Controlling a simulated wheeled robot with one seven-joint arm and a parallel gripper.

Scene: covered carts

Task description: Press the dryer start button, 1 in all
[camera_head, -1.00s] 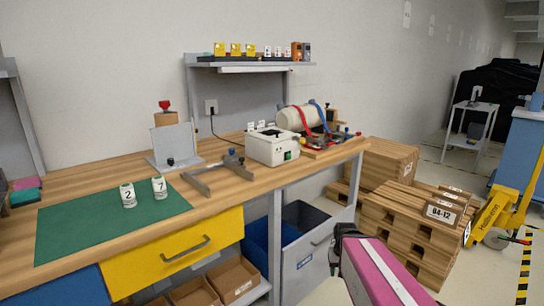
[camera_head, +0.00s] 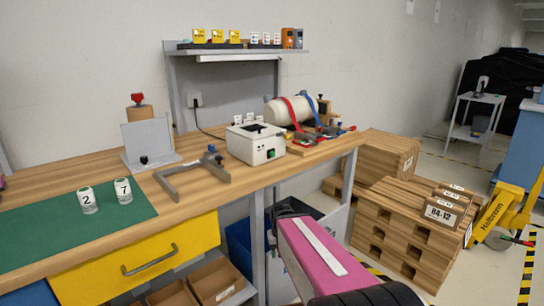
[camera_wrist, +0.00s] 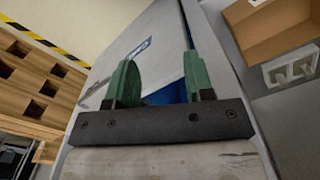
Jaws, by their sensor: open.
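A small white box-shaped device (camera_head: 255,143), which looks like the dryer, stands on the wooden bench in the head view. It has a dark patch on top and a small green button (camera_head: 271,154) low on its front face. My arm's pink link and dark wrist show in front of the bench, below and right of the device. In the wrist view my gripper (camera_wrist: 160,78) is open, with two green fingers apart and nothing between them. It faces the grey and blue bins under the bench. The device and button are not in the wrist view.
A white cylinder with red and blue straps (camera_head: 292,110) sits behind right. Two numbered jars (camera_head: 88,200) stand on the green mat (camera_head: 40,238). Wooden pallets (camera_head: 405,232) stand right of the bench.

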